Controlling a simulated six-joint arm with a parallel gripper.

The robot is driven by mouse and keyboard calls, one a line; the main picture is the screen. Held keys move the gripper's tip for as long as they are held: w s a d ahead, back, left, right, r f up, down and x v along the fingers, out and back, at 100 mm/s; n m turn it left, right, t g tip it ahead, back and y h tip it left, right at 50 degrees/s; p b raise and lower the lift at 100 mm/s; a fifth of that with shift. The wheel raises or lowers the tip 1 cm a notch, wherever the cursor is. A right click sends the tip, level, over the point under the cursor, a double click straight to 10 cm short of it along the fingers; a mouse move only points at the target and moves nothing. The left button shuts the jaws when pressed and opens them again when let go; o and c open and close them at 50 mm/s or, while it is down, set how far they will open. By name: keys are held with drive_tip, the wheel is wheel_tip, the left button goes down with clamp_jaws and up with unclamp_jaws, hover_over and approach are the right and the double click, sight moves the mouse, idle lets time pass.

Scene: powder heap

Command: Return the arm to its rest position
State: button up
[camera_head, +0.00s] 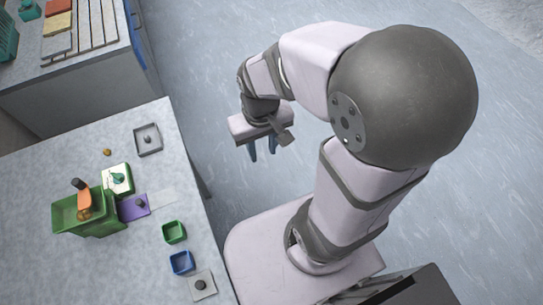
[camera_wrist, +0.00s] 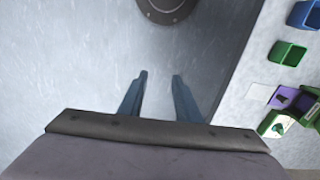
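My gripper (camera_head: 262,150) hangs off the right side of the table, above the floor, in the head view. Its two blue-grey fingers point down and stand apart. In the wrist view the fingers (camera_wrist: 158,88) are spread with only floor between them, so it is open and empty. My arm is folded, with its elbow high at the right of the head view.
A counter with a rack (camera_head: 95,30) stands at the upper left. Floor around my gripper is clear.

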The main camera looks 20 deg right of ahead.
drive_tip(key=s, duration=0.2)
drive_tip(key=s+d, duration=0.1)
drive_tip(key=shift+d+f, duration=0.1)
drive_tip(key=shift+f, duration=0.3)
drive_tip(key=shift+c, duration=0.4)
idle(1.7)
